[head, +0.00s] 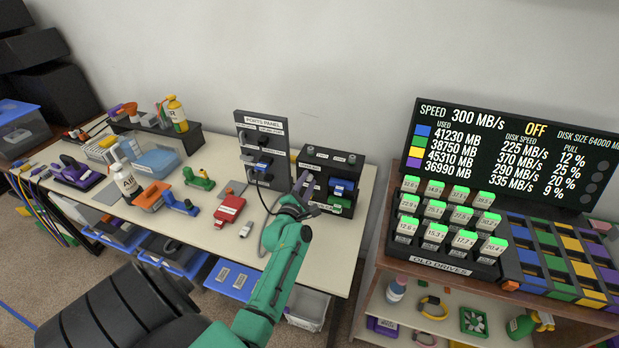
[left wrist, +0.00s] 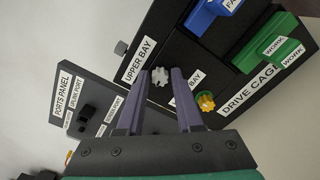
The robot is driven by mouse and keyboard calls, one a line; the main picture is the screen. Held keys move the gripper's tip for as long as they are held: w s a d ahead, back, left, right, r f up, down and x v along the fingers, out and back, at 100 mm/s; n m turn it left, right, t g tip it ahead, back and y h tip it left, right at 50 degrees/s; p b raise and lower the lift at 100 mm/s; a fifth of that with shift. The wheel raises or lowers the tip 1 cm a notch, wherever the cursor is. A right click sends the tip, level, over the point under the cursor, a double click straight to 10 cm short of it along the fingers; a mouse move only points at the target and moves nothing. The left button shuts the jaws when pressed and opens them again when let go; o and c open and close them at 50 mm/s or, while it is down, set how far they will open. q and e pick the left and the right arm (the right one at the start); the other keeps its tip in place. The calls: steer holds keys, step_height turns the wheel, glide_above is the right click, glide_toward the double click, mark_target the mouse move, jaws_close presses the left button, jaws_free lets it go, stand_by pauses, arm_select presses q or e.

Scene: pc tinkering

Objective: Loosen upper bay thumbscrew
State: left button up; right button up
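The drive cage (head: 345,167) is a black box at the right end of the workbench, and it fills the upper right of the left wrist view (left wrist: 180,45). The upper bay thumbscrew (left wrist: 160,77) is a pale grey knob beside the "UPPER BAY" label. A yellow knob (left wrist: 206,101) sits by the other bay label, which a finger partly covers. My left gripper (head: 308,195) is at the cage front. In the left wrist view its fingers (left wrist: 160,74) stand apart, one on each side of the grey knob; contact is not clear. My right gripper is not in view.
The ports panel (head: 262,135) with cables stands just left of the cage. A red drive case (head: 229,209) and small tools lie on the bench (head: 200,242). Blue and green drives (left wrist: 270,55) protrude from the cage. A display and old drives rack stand right.

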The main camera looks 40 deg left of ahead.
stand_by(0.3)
arm_select(q)
steer(key=shift+s+d+p, duration=0.15)
steer(key=shift+s+p, duration=0.2)
steer(key=shift+s, duration=0.05)
steer(key=p+v, duration=0.1)
steer(key=v, duration=0.4)
steer(key=shift+p, duration=0.3)
steer(key=shift+s+d, duration=0.1)
steer(key=b+v, duration=0.3)
steer(key=v, duration=1.1)
steer(key=shift+s+d, duration=0.1)
steer(key=shift+s, duration=0.1)
